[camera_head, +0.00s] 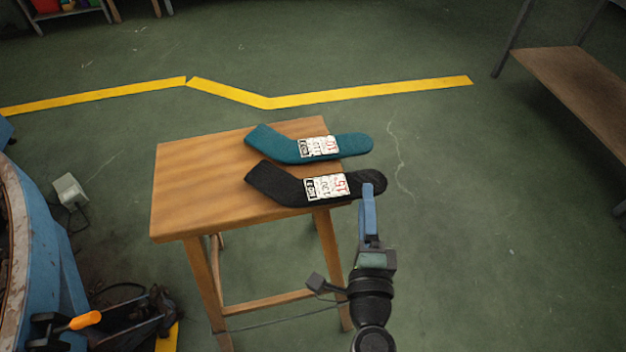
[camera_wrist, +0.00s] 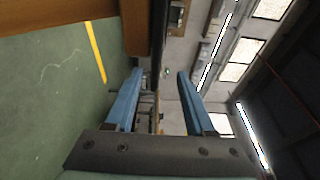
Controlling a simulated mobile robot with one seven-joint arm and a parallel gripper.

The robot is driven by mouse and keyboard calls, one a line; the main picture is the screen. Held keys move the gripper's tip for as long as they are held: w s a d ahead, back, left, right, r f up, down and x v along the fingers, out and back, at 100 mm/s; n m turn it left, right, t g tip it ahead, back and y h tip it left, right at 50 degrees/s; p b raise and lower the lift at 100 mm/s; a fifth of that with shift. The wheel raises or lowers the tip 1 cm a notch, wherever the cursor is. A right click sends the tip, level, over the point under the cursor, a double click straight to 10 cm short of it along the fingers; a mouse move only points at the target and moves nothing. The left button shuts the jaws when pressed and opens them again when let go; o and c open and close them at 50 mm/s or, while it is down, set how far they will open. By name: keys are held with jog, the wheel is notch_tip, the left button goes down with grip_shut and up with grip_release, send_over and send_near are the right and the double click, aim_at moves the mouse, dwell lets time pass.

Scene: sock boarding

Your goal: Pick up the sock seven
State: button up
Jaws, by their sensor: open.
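Two flat socks with white printed labels lie side by side on a small wooden table (camera_head: 190,185) in the head view. The teal sock (camera_head: 270,142) is farther back and the black sock (camera_head: 270,180) is nearer. In the wrist view my gripper (camera_wrist: 160,73) is open, with a dark strip, perhaps the black sock edge-on, beyond the fingertips.
The table's left half is bare. A wooden bench (camera_head: 570,85) stands at the right and a blue round machine (camera_head: 40,240) at the left. Yellow floor tape (camera_head: 330,97) runs behind the table. The green floor right of the table is clear.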

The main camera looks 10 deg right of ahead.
aim_at(363, 180)
jog(key=shift+f+x, duration=0.2)
jog(key=shift+x, duration=1.3)
jog(key=shift+f+x, duration=0.15)
jog(key=shift+x, duration=1.3)
grip_shut()
